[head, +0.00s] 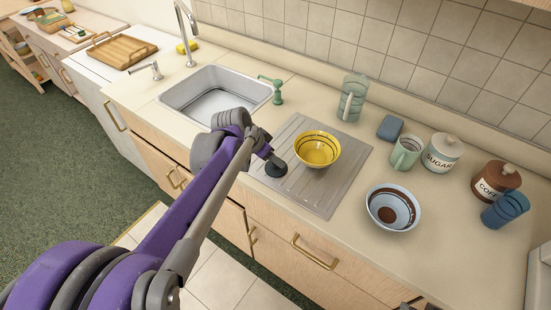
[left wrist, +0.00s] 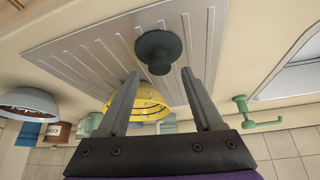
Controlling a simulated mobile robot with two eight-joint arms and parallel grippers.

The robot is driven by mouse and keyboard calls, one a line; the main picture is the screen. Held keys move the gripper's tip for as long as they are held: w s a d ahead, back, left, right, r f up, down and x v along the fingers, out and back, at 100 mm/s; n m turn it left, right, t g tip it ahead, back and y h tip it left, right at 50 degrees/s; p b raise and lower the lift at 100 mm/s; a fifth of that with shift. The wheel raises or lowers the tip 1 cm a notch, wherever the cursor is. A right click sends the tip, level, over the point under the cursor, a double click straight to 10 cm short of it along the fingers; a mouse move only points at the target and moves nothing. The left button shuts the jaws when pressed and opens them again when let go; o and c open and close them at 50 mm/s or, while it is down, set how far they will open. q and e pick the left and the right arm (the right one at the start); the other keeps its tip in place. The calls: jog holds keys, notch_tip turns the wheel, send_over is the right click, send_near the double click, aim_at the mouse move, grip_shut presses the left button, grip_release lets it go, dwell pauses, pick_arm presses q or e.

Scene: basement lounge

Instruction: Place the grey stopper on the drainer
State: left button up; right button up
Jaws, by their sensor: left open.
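The grey stopper (head: 275,167), a dark disc with a knob, sits on the ribbed metal drainer (head: 342,187), near its left edge beside the sink. In the left wrist view the stopper (left wrist: 158,46) shows just beyond and between my fingertips, over the drainer (left wrist: 85,40). My left gripper (head: 268,153) is close above the stopper. In the wrist view its fingers (left wrist: 159,74) are apart with nothing held between them. A small dark grey part at the bottom edge of the head view may be my right gripper (head: 411,303); its jaws cannot be made out.
A yellow bowl (head: 317,150) stands on the drainer, right of the stopper. A blue-white bowl (head: 392,208), mugs and canisters stand right. Counter in front of the canisters is partly clear.

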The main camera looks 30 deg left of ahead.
pick_arm(q)
jog(key=v, duration=0.8)
jog(key=s+d+f+n+y, duration=0.1)
jog(key=s+d+f+n, duration=0.2)
jog(key=s+d+f, duration=0.7)
jog(key=s+d, duration=0.3)
jog(key=s, duration=0.1)
jog(key=shift+s+y+p, duration=0.25)
jog(key=shift+y+p, duration=0.05)
jog(key=shift+f, duration=0.1)
